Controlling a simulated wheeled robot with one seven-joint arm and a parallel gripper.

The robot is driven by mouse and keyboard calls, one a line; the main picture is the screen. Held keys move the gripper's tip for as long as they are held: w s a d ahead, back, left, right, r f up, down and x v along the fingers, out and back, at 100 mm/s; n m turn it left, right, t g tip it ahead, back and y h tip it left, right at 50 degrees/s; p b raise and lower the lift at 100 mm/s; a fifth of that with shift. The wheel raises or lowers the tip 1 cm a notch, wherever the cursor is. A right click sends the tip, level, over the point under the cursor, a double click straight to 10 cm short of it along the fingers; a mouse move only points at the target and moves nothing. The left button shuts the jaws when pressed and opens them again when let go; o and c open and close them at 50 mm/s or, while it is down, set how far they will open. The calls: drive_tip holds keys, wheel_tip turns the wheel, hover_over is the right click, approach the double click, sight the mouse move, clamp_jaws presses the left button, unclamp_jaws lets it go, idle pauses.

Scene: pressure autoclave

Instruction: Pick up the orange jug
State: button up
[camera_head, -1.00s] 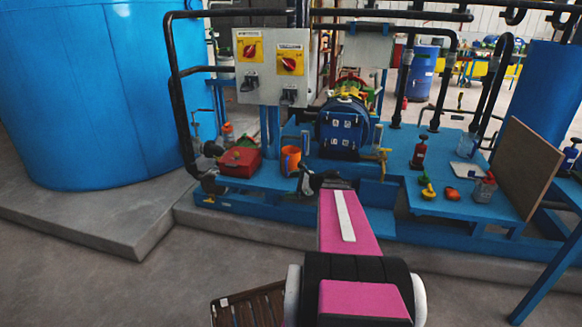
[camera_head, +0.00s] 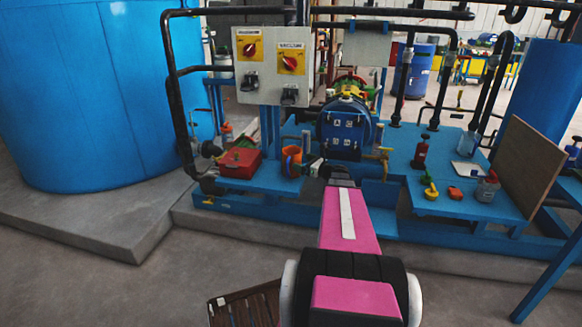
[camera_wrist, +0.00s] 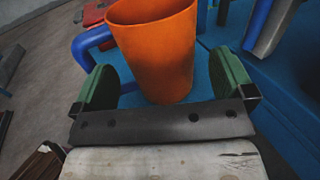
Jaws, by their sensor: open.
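The orange jug (camera_head: 293,154) stands upright on the blue platform, between the red box and the blue motor-like unit. In the wrist view the jug (camera_wrist: 155,45) is large and close, with its blue handle (camera_wrist: 90,45) out to the left. My gripper (camera_wrist: 165,85) is open. Its two green finger pads stand on either side of the jug's lower body, with the left pad below the handle. I see no firm contact on the jug. In the head view my gripper (camera_head: 311,168) is small and dark, just right of the jug.
A red box (camera_head: 239,162) stands left of the jug. The blue motor-like unit (camera_head: 344,128) stands close on the right, with a yellow tap (camera_head: 380,153) beside it. A control panel (camera_head: 271,66) rises behind. Black pipes frame the left side.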

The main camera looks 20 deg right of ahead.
sight(293, 159)
drive_tip(key=x, duration=0.5)
drive_tip(key=shift+w+a, duration=0.25)
drive_tip(key=shift+a, duration=0.1)
drive_tip(key=c, duration=0.7)
